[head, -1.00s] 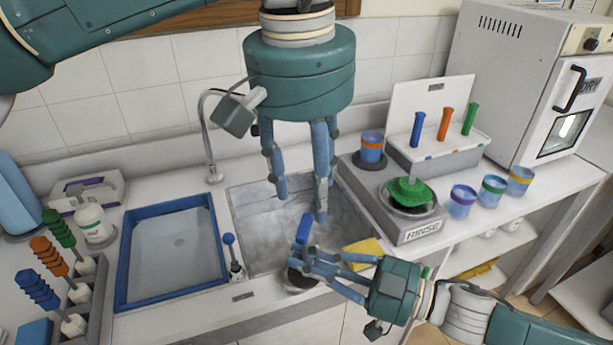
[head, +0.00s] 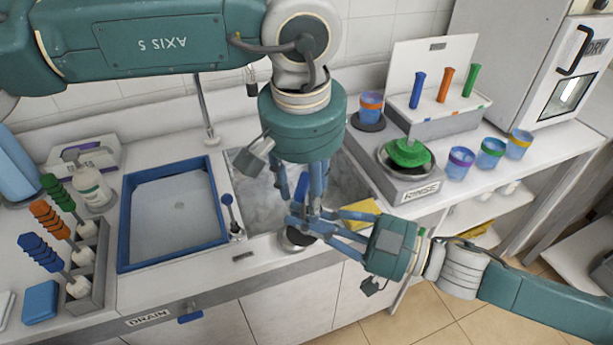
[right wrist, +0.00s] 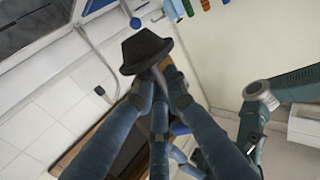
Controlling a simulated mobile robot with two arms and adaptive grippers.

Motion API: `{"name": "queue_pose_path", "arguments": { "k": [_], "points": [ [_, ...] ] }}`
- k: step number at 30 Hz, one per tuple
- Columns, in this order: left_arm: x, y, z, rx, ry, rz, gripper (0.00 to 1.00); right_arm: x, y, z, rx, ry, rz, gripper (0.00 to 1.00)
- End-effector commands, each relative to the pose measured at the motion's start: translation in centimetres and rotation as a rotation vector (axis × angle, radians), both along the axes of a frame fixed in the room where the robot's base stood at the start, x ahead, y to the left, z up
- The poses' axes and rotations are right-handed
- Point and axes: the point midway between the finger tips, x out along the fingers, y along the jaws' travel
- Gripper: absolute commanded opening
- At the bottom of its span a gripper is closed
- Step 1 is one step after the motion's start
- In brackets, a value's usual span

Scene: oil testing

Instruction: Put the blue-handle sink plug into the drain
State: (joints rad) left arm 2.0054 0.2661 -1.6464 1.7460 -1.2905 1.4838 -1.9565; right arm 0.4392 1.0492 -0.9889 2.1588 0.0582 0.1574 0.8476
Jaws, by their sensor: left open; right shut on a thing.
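The sink plug has a black tapered stopper (right wrist: 143,50), clear in the right wrist view, and a blue handle (head: 301,188) standing up in the head view. My right gripper (head: 300,220) is shut on it and holds it upright over the sink's front edge. My left gripper (head: 308,208) points down from above, open, its fingers around or beside the handle. Overlap hides whether they touch it.
The marble sink (head: 247,187) is partly hidden by my arms. A blue-knobbed lever (head: 229,205) stands between the basins. A yellow sponge (head: 362,219) lies at the sink's right. Racked brushes (head: 75,255) stand at the left.

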Motion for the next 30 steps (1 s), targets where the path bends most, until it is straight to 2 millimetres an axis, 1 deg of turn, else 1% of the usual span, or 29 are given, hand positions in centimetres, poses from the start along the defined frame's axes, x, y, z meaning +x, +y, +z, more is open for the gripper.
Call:
{"name": "queue_pose_path", "arguments": {
  "k": [7,8,9,11,12,14,15,16,17,18,20,30],
  "points": [
    [0.00,-0.02,-0.11,0.000,0.000,0.000,0.45,-0.01,0.00,0.03,0.001,0.000,0.000,0.00],
    [0.00,-0.02,-0.11,0.000,0.000,0.000,0.43,-0.01,0.00,0.03,0.001,0.000,0.000,0.00],
    [0.00,-0.02,-0.10,0.000,0.000,0.000,0.35,-0.01,0.00,0.03,0.001,0.000,0.000,0.00],
    [0.00,-0.02,-0.09,0.000,0.000,0.000,0.23,-0.01,0.00,0.03,0.001,0.000,0.000,0.00],
    [0.01,-0.02,-0.09,0.000,0.000,0.000,0.15,-0.01,0.00,0.03,0.001,0.000,0.000,0.00],
    [0.01,-0.02,-0.08,0.000,0.000,0.000,0.03,-0.01,0.00,0.03,0.001,0.000,0.000,0.00],
    [0.00,-0.03,-0.08,-0.001,0.000,0.000,0.00,-0.01,0.00,0.03,0.001,0.000,0.000,0.00],
    [0.00,-0.04,-0.07,-0.001,0.000,0.000,0.00,0.00,0.01,0.03,0.001,0.000,0.000,0.00],
    [0.00,-0.05,-0.05,-0.001,0.000,0.000,0.00,0.00,0.01,0.03,0.001,0.000,0.000,0.16],
    [0.00,-0.06,-0.05,-0.001,-0.001,0.000,0.00,0.00,0.01,0.03,0.001,0.000,0.000,0.24],
    [0.00,-0.06,-0.04,-0.001,-0.001,0.000,0.00,0.00,0.01,0.03,0.001,0.000,0.000,0.34],
    [0.00,-0.07,0.01,-0.002,0.000,0.000,0.00,-0.06,-0.29,-0.17,-0.003,0.003,-0.003,0.34]
  ]
}}
